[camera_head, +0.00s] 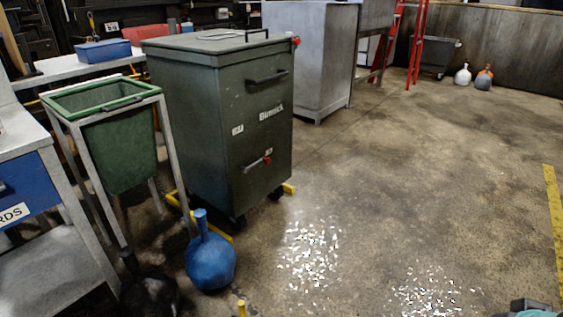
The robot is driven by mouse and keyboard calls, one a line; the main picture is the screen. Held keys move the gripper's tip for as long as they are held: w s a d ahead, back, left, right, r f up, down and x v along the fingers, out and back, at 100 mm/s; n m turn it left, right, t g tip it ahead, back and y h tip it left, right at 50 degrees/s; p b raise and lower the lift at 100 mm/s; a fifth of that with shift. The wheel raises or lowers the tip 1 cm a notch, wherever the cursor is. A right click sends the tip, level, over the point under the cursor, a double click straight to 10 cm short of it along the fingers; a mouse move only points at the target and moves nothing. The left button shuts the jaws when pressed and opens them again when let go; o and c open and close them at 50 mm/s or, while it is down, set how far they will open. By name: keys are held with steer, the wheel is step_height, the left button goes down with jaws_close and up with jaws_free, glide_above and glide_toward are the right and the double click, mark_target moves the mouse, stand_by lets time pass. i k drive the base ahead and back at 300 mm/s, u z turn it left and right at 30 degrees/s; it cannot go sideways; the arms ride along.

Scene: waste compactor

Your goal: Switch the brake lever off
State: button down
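A dark green wheeled waste compactor (215,120) stands left of centre in the head view. Low on its front is a small metal lever with a red end (257,163), lying slanted across the panel; it looks like the brake lever, but its on or off position cannot be read. A black bar handle (268,77) is higher on the same front. A red knob (296,41) sits at the top right corner. My gripper's fingers are not in view. Nothing touches the compactor's front.
A green bin (120,150) in a metal frame stands left of the compactor. A blue round-bodied bottle (211,262) stands on the floor before it. Yellow floor bars (289,188) show at its base. The concrete floor (430,170) to the right is clear.

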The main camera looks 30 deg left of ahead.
mark_target(244, 170)
steer(key=u, duration=0.55)
steer(key=i, duration=0.95)
steer(key=u, duration=0.85)
